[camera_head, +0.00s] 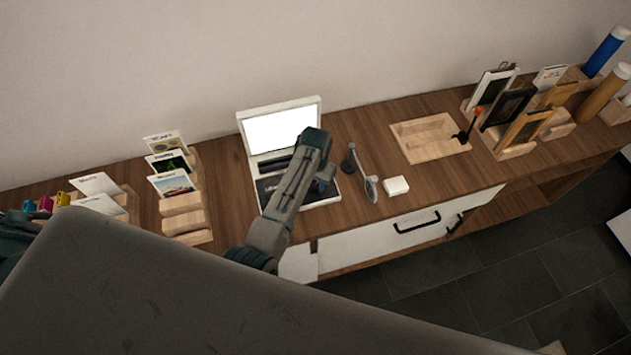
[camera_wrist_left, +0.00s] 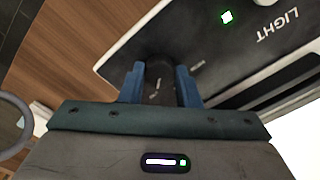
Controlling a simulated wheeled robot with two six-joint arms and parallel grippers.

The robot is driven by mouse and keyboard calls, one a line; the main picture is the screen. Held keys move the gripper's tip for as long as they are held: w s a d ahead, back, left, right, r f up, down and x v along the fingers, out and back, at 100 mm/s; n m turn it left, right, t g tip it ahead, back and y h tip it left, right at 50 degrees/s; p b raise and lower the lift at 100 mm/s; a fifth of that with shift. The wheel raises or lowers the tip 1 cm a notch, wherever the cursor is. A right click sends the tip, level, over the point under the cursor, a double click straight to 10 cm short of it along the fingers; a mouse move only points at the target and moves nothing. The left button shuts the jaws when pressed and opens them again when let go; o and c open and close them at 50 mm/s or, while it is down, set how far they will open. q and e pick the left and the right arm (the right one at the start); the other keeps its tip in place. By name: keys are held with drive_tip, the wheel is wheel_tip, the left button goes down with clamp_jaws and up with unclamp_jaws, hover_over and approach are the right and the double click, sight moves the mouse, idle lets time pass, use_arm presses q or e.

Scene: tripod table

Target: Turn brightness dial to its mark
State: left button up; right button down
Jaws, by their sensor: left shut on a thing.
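A light box with a white frame (camera_head: 243,128), a lit white screen (camera_head: 282,130) and a dark control panel stands on the wooden table. My left gripper (camera_head: 322,186) is down over the panel's right part and hides the dial in the head view. In the left wrist view, its two blue fingers (camera_wrist_left: 160,86) are shut on the sides of a dark round dial (camera_wrist_left: 159,72). Faint light marks show on the dial and beside it; I cannot tell whether they line up. My right gripper is not in view.
Right of the light box are a dark stand with a magnifier-like piece (camera_head: 370,187) and a white block (camera_head: 396,186). Wooden holders with cards (camera_head: 182,204) stand to the left. A wooden tray (camera_head: 400,128) and framed pictures (camera_head: 527,128) are farther right.

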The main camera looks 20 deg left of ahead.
sight(315, 185)
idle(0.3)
use_arm(q)
drive_tip(key=o, duration=1)
drive_tip(key=shift+c, duration=0.2)
wheel_tip(315, 185, up, 11)
drive_tip(key=b, duration=0.3)
drive_tip(key=shift+s+f, duration=0.1)
